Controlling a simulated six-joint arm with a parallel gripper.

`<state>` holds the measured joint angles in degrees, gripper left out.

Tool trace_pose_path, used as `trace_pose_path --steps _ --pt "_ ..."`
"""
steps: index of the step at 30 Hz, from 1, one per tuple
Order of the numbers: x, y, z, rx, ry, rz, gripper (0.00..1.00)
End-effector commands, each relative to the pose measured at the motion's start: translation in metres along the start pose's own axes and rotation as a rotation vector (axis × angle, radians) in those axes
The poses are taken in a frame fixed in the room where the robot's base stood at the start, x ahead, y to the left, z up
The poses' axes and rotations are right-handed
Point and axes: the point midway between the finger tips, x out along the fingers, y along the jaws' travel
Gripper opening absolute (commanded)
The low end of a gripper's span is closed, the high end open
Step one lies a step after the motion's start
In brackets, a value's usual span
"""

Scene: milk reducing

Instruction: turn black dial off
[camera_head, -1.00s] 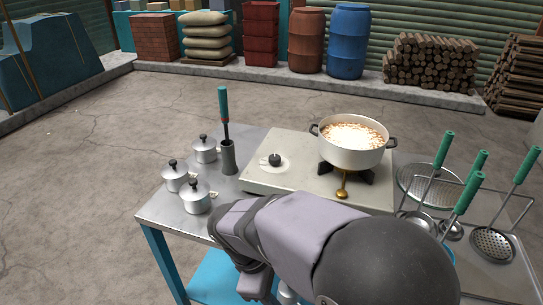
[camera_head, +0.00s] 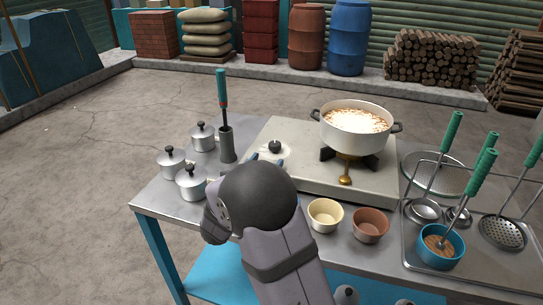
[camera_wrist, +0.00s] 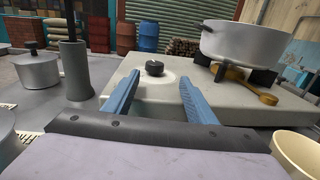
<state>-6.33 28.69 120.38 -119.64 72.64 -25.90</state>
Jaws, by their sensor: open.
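The black dial (camera_head: 274,146) sits on a pale round plate on the stove's (camera_head: 308,182) top, near its left end. In the wrist view the dial (camera_wrist: 154,68) lies ahead of my gripper (camera_wrist: 160,90), between the two blue fingers and a little beyond their tips. The fingers are apart and empty, not touching the dial. In the head view my gripper (camera_head: 267,160) is largely hidden behind my wrist, with only blue finger parts showing in front of the dial. A white pot (camera_head: 356,138) of frothy milk stands on the burner at the stove's right.
Several lidded silver pots (camera_head: 192,183) and a grey holder (camera_head: 227,148) with a green-handled tool stand left of the stove. Cream (camera_head: 325,222) and brown (camera_head: 370,234) bowls sit in front. Strainers and a blue bowl (camera_head: 441,257) are at right.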

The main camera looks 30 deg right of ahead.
Motion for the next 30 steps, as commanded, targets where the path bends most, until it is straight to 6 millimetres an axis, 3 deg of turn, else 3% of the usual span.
trace_pose_path --steps 11,24,30 --pt "0.010 0.009 -0.002 -0.011 -0.014 0.031 0.51" --pt "0.062 0.010 -0.001 -0.011 -0.013 0.030 0.51" --pt "0.074 0.010 -0.001 -0.011 -0.013 0.030 0.51"
